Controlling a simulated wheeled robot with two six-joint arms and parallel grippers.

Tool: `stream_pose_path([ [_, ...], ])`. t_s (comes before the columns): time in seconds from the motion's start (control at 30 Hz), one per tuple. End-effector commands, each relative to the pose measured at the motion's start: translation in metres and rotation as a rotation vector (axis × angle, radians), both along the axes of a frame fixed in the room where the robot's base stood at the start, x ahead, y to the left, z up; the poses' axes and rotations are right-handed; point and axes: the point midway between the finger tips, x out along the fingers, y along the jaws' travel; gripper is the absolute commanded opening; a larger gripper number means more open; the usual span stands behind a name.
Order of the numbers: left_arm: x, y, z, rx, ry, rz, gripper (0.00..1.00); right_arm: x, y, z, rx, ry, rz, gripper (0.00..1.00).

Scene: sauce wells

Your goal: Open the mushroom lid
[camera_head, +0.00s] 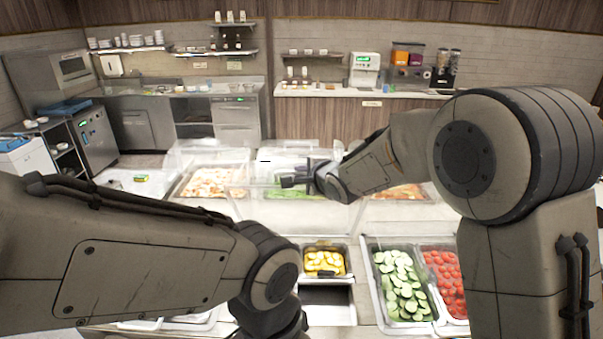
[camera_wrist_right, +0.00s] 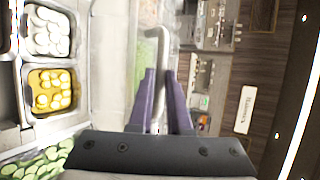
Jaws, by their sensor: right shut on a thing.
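My right gripper (camera_head: 287,181) reaches over the far row of food pans. In the right wrist view its two dark purple fingers (camera_wrist_right: 161,76) are closed around a pale, bent bar handle (camera_wrist_right: 158,45). The handle appears to belong to a clear lid, but I cannot tell which pan it covers. Clear lids (camera_head: 200,154) stand over the far pans, one holding pale brownish pieces (camera_head: 208,184) and one holding green food beside my gripper. I cannot make out for certain which food is mushroom. My left arm crosses the lower left, and its gripper is outside the frame.
Nearer pans hold yellow slices (camera_head: 324,262), cucumber slices (camera_head: 402,287) and red tomatoes (camera_head: 445,280). The wrist view also shows a pan of white pieces (camera_wrist_right: 48,32). A back counter (camera_head: 365,92) carries drink machines. My right forearm spans the pans on the right.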

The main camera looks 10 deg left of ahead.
Motion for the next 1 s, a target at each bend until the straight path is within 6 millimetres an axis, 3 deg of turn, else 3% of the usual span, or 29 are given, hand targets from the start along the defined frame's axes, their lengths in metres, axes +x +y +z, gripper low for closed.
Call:
stream_pose_path([
  [0.23,0.000,0.000,0.000,0.000,0.000,0.000,0.50,0.000,-0.002,-0.001,0.001,0.001,-0.003,0.00],
  [0.27,0.000,0.000,0.000,0.000,0.000,0.000,0.50,0.000,-0.002,-0.001,0.001,0.001,-0.003,0.27],
  [0.3,0.000,0.000,0.000,0.000,0.000,0.000,0.50,0.000,-0.002,-0.001,0.001,0.001,-0.003,0.28],
  [0.67,0.000,0.000,-0.003,0.000,0.000,0.000,0.50,-0.004,-0.005,0.000,0.000,-0.001,-0.003,0.28],
  [1.0,0.000,0.000,-0.015,-0.001,-0.001,-0.001,0.50,-0.049,-0.030,0.026,0.001,-0.004,-0.002,0.28],
])
